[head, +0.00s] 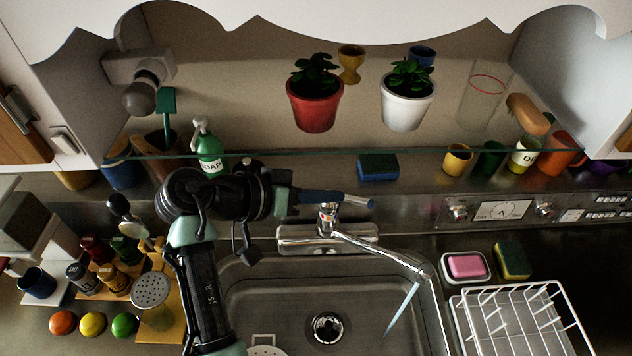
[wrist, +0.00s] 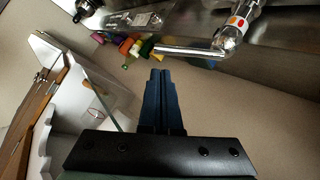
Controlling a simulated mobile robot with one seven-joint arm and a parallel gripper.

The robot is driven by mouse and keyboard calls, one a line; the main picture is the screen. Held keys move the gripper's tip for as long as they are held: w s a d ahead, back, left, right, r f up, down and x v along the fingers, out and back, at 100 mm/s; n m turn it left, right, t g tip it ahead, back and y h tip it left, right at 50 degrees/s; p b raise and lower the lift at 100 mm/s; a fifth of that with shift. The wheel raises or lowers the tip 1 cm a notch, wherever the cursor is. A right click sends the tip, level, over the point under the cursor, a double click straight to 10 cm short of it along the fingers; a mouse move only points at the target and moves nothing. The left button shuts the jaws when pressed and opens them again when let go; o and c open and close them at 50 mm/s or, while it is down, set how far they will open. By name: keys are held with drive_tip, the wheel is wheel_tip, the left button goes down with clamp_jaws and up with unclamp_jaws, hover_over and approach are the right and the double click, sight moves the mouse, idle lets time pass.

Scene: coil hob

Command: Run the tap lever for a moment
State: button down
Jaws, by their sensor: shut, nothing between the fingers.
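The chrome tap (head: 328,222) stands behind the sink, its long spout (head: 385,252) reaching right and forward over the basin. A pale blue stream of water (head: 401,310) falls from the spout's end. The tap lever (head: 360,202) points right from the tap's top; in the wrist view the lever (wrist: 190,50) lies just beyond my fingertips. My gripper (head: 340,197) comes from the left over the tap, its blue fingers shut and empty, as the wrist view of my gripper (wrist: 160,74) shows. I cannot tell whether the fingers touch the lever.
The steel sink (head: 275,300) lies below. A white dish rack (head: 520,315) and pink soap (head: 466,266) are at right. A glass shelf (head: 350,153) with a red pot (head: 314,103) and a white pot (head: 407,103) runs behind. A green soap bottle (head: 210,155) stands behind my arm.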

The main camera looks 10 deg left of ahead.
sight(362, 202)
drive_tip(key=p+x, duration=0.1)
drive_tip(key=x, duration=0.4)
drive_tip(key=shift+w+f, duration=0.1)
drive_tip(key=shift+w, duration=0.1)
drive_tip(key=shift+w+d+f, duration=0.1)
drive_tip(key=shift+f, duration=0.05)
drive_tip(key=shift+w, duration=0.1)
drive_tip(key=shift+s+d+f+b, duration=0.35)
drive_tip(key=shift+s+f+b, duration=0.05)
drive_tip(key=shift+f+b, duration=0.25)
drive_tip(key=shift+s+d+f+m+y+b, duration=0.3)
drive_tip(key=shift+s+d+f+y+b, duration=0.1)
drive_tip(key=shift+d+f+b, duration=0.3)
drive_tip(key=shift+a+r, duration=0.15)
drive_tip(key=shift+r, duration=0.05)
